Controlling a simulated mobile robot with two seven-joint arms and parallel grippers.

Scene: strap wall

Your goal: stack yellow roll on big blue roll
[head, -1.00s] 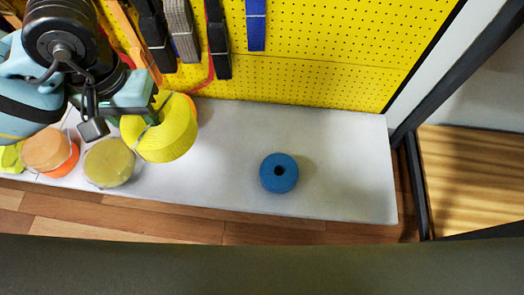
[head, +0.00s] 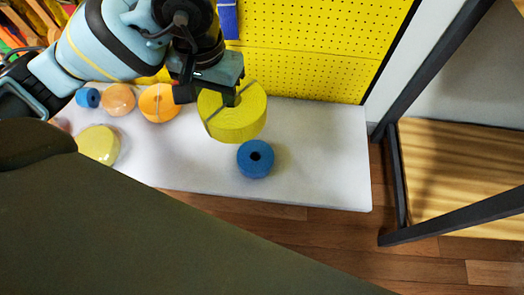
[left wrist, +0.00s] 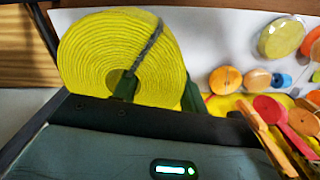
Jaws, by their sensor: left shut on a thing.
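The yellow roll (head: 240,122) is a wide coiled strap with a grey band across it. My left gripper (head: 229,96) is shut on it and holds it above the white shelf. In the left wrist view the yellow roll (left wrist: 100,50) fills the upper left, with one finger (left wrist: 128,88) at its centre. The big blue roll (head: 263,166) stands on the shelf, its dark centre hole facing up. In the head view the yellow roll is just up and left of it, their edges nearly meeting; the height gap is unclear. The big blue roll is hidden in the wrist view.
On the white shelf (head: 310,180) to the left are a small blue roll (head: 88,97), two orange rolls (head: 118,99) (head: 150,106) and a duller yellow roll (head: 98,145). The yellow pegboard (head: 310,70) rises behind. The shelf right of the big blue roll is bare.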

